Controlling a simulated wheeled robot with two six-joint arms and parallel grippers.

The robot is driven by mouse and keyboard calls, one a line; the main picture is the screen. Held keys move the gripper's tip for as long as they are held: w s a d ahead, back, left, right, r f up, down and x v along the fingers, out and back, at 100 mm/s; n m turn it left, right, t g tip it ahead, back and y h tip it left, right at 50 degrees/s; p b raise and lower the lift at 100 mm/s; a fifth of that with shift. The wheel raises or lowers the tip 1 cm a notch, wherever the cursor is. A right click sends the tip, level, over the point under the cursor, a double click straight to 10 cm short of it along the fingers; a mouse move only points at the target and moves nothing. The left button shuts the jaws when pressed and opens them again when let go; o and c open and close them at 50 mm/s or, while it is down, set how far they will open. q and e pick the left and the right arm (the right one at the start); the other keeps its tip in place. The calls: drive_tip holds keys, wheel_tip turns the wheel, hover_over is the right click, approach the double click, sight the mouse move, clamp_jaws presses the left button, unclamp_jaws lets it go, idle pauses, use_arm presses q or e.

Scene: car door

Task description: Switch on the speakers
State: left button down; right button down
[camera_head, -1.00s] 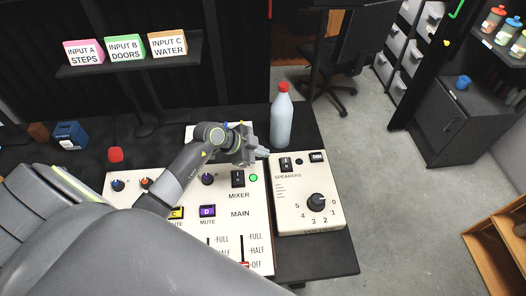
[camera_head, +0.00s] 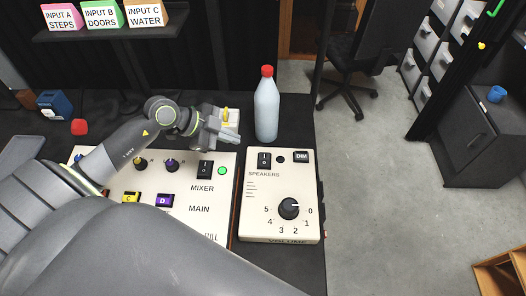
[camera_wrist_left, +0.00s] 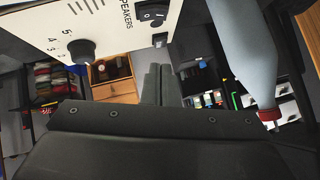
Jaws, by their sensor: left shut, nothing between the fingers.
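The cream speakers box (camera_head: 257,215) lies on the dark table, right of the mixer panel. Its black rocker switch (camera_head: 264,160), marked SPEAKERS, is at the top left, beside a dark round indicator (camera_head: 280,157) and a DIM button (camera_head: 302,156). The black volume knob (camera_head: 289,208) is below. My left gripper (camera_head: 233,124) is shut and empty, above and left of the switch, apart from it. In the left wrist view, the shut fingers (camera_wrist_left: 159,84) point past the box (camera_wrist_left: 105,20), and the rocker switch (camera_wrist_left: 153,14) shows at the top. My right gripper is not in view.
A bottle with a red cap (camera_head: 266,108) stands behind the box, close to my left gripper. The mixer panel (camera_head: 190,225) has a rocker switch (camera_head: 205,170) and a lit green light (camera_head: 222,171). Open floor lies to the right.

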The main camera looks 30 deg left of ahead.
use_arm(q)
hover_over(268, 155)
drive_tip(key=s+a, duration=0.2)
drive_tip(key=s, duration=0.1)
drive_tip(key=f, duration=0.6)
drive_tip(key=shift+s+f, duration=0.15)
drive_tip(key=shift+s, duration=0.05)
drive_tip(key=f, duration=0.1)
drive_tip(key=w+f, duration=0.1)
drive_tip(key=f, duration=0.1)
drive_tip(key=shift+w+a+f, duration=0.15)
drive_tip(key=shift+w+f, duration=0.05)
drive_tip(key=shift+f, duration=0.4)
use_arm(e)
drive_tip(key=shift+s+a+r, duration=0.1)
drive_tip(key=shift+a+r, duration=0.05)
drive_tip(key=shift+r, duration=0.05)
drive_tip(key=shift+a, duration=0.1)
